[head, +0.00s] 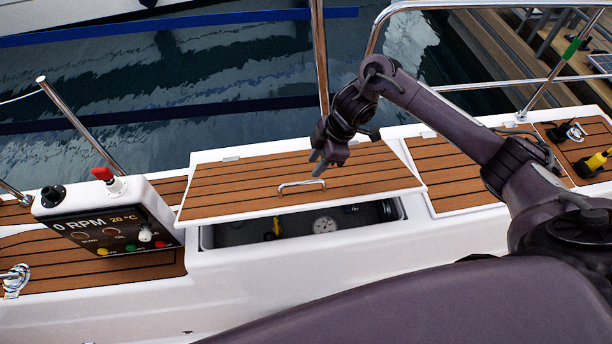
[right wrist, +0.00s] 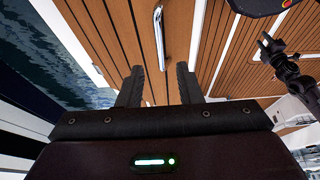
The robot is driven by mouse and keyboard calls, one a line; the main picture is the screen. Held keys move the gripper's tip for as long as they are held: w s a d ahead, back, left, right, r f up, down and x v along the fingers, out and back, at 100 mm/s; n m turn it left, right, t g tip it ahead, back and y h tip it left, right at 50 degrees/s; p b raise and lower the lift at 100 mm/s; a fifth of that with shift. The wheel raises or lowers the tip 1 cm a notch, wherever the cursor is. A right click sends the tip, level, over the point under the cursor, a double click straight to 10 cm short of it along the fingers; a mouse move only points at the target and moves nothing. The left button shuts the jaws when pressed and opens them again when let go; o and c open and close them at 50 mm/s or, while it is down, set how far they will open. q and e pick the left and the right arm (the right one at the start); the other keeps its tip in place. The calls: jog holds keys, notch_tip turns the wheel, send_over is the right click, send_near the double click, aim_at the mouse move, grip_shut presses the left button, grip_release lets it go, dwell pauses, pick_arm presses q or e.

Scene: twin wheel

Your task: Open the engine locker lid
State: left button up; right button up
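The engine locker lid (head: 240,183) is teak-planked with a white rim. It is partly open, its front edge raised over the locker opening (head: 250,230), which shows a round gauge and a yellow item inside. A metal bar handle (head: 301,183) sits near the lid's front edge. My right gripper (head: 318,168) is just above the lid, close behind the handle. In the right wrist view its two fingers (right wrist: 160,83) are apart with nothing between them, and the handle (right wrist: 158,38) lies beyond the fingertips. My left gripper does not show in the head view.
A control box (head: 110,220) with a red knob stands left of the lid.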

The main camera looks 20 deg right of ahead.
aim_at(305, 182)
jog(key=x, duration=0.7)
jog(key=shift+a+f+p, duration=0.1)
jog(key=shift+p, duration=0.2)
jog(key=shift+c, duration=0.4)
grip_shut()
jog(key=shift+w, duration=0.1)
